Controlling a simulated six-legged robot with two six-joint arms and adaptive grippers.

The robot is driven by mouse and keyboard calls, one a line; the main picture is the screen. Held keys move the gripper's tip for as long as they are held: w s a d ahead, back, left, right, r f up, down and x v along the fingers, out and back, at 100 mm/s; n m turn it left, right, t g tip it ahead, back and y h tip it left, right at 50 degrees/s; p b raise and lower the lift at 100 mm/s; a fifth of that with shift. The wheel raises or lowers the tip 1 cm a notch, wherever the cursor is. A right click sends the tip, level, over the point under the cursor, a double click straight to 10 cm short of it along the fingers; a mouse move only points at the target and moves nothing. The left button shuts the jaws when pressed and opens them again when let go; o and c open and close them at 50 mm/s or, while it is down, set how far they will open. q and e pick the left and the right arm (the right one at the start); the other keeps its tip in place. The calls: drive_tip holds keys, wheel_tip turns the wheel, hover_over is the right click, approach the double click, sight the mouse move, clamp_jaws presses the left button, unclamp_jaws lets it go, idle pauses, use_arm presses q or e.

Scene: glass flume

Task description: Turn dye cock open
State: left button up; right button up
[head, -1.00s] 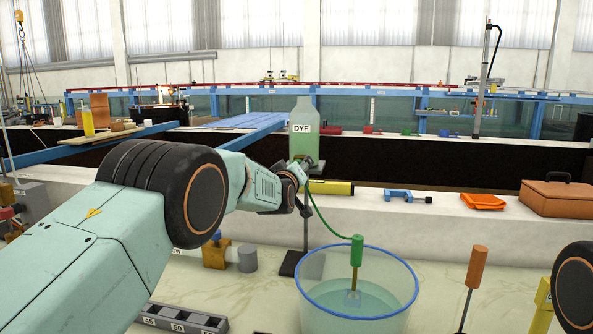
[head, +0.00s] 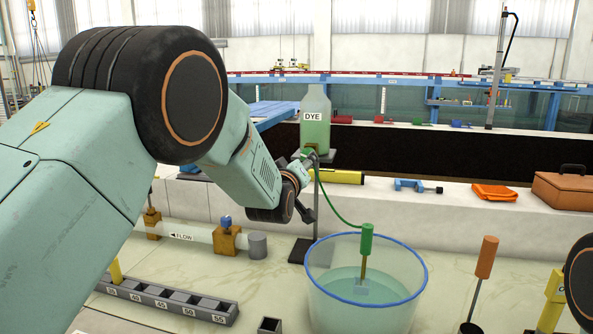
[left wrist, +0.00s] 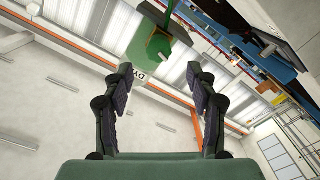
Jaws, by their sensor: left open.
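In the left wrist view the gripper (left wrist: 160,75) is open and empty. The bottle (left wrist: 118,42) and a green lever-like part of the cock (left wrist: 158,46) show beyond the fingertips, apart from them. My right gripper is not in view.
A clear tub (head: 320,290) of water stands below, with a green-handled probe (head: 366,240) in it. A numbered block rack (head: 165,300), a FLOW pipe (head: 185,235) and an orange-handled tool (head: 487,257) stand around. A yellow cylinder (head: 340,177) lies behind the stand.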

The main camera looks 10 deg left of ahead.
use_arm(q)
drive_tip(key=s, duration=0.3)
idle(0.4)
drive_tip(key=shift+w+f+m+p, duration=0.1)
drive_tip(key=shift+w+m+p, duration=0.1)
drive_tip(key=shift+w+m, duration=1.4)
drive_tip(key=shift+w+r+m+p, duration=0.15)
drive_tip(key=shift+w+m, duration=0.85)
drive_tip(key=shift+w, duration=1.2)
drive_tip(key=shift+w+f+m+p, duration=0.15)
drive_tip(key=shift+w+m+p, duration=0.1)
drive_tip(key=shift+w+m, duration=1.35)
drive_tip(key=shift+w+n, duration=0.25)
drive_tip(key=shift+n, duration=0.05)
